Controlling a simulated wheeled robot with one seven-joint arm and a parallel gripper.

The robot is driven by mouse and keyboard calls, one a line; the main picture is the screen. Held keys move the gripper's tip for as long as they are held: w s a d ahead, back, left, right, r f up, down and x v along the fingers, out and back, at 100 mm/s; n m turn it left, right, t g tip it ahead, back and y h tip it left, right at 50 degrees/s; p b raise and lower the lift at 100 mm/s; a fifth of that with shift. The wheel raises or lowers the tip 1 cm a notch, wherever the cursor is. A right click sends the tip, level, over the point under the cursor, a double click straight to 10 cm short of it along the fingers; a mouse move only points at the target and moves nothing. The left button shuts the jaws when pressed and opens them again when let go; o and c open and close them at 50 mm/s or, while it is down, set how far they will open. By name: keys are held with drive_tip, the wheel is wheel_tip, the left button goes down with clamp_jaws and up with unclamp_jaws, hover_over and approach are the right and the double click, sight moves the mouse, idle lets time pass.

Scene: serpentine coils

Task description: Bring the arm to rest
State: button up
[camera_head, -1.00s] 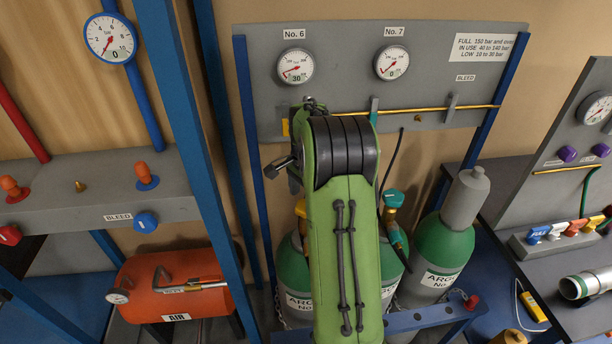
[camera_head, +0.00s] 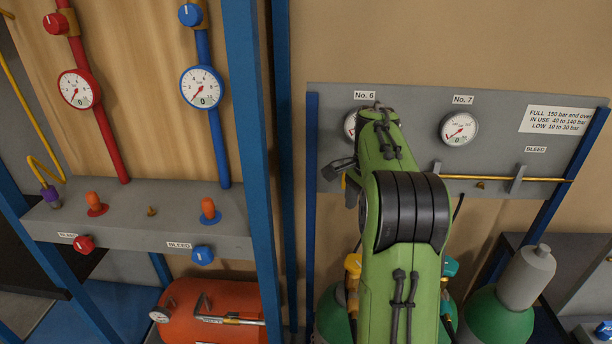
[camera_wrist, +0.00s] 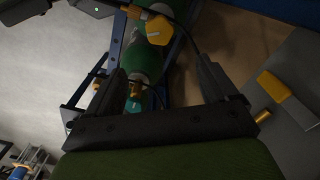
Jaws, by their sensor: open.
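My green arm (camera_head: 405,275) rises from the bottom of the head view, bends at a black ribbed joint, and its upper link reaches up in front of the No. 6 gauge (camera_head: 350,125), partly covering it. A dark part of my arm's end shows left of that link; the fingers cannot be made out there. In the wrist view my gripper (camera_wrist: 160,78) has its two dark fingers wide apart with nothing held. Beyond them are green cylinders (camera_wrist: 178,70), a yellow valve cap (camera_wrist: 159,30) and a teal valve part (camera_wrist: 133,104).
The grey gauge panel (camera_head: 560,165) with the No. 7 gauge (camera_head: 459,129) and a brass pipe (camera_head: 490,178) stands close behind the arm. Blue posts (camera_head: 252,150) and an orange air tank (camera_head: 215,310) are to the left. A grey-capped cylinder (camera_head: 525,275) stands right.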

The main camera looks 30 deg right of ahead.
drive_tip(key=s+a+r+n+t, duration=0.1)
drive_tip(key=s+a+r+n, duration=0.15)
drive_tip(key=a, duration=0.35)
drive_tip(key=s+a+r+n+t+h, duration=0.1)
drive_tip(key=s+a+r+n, duration=0.15)
drive_tip(key=a+n, duration=0.2)
drive_tip(key=s+a+r+n+t, duration=0.1)
drive_tip(key=s+a+n, duration=0.2)
drive_tip(key=a, duration=0.4)
drive_tip(key=s+a+f+n+t+y, duration=0.1)
drive_tip(key=s+a+f+n, duration=0.3)
drive_tip(key=s+a+n, duration=0.4)
drive_tip(key=s+t, duration=0.1)
drive_tip(key=s, duration=0.3)
drive_tip(key=shift+a+f+n+t, duration=0.15)
drive_tip(key=shift+f+n+t, duration=0.15)
drive_tip(key=shift+f, duration=0.1)
